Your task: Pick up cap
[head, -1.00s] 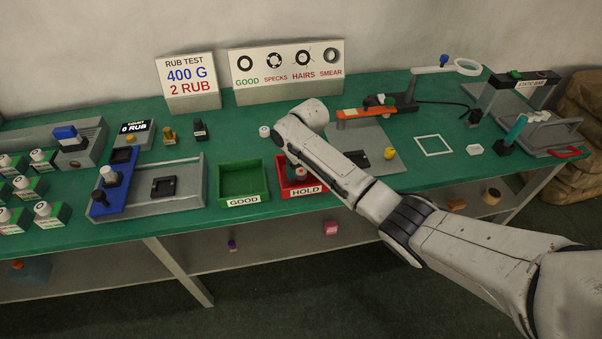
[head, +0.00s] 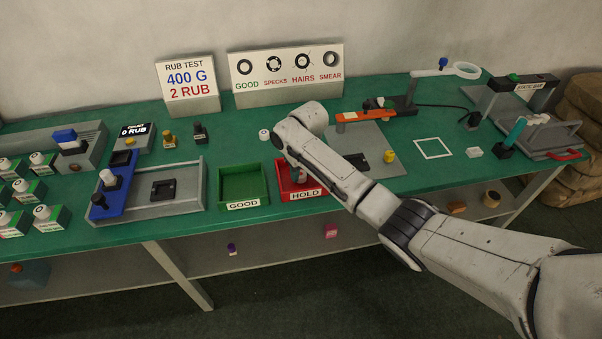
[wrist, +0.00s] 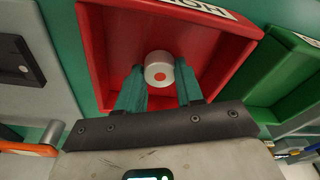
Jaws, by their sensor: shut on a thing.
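A white cap (wrist: 159,70) with a red dot on its face sits between the two teal fingers of my gripper (wrist: 160,82) in the wrist view. The fingers are shut on its sides. The cap is inside or just above the red HOLD tray (wrist: 97,50); its height over the tray floor is hard to tell. In the head view the HOLD tray (head: 283,176) stands beside the green GOOD tray, and my arm hides most of the gripper and cap.
The green GOOD tray (head: 224,184) is directly left of the HOLD tray. A grey plate (head: 345,138) with an orange bar (head: 366,116) lies to the right. A grey fixture with a blue slide (head: 122,188) is further left. Another small white piece (head: 264,134) stands behind the trays.

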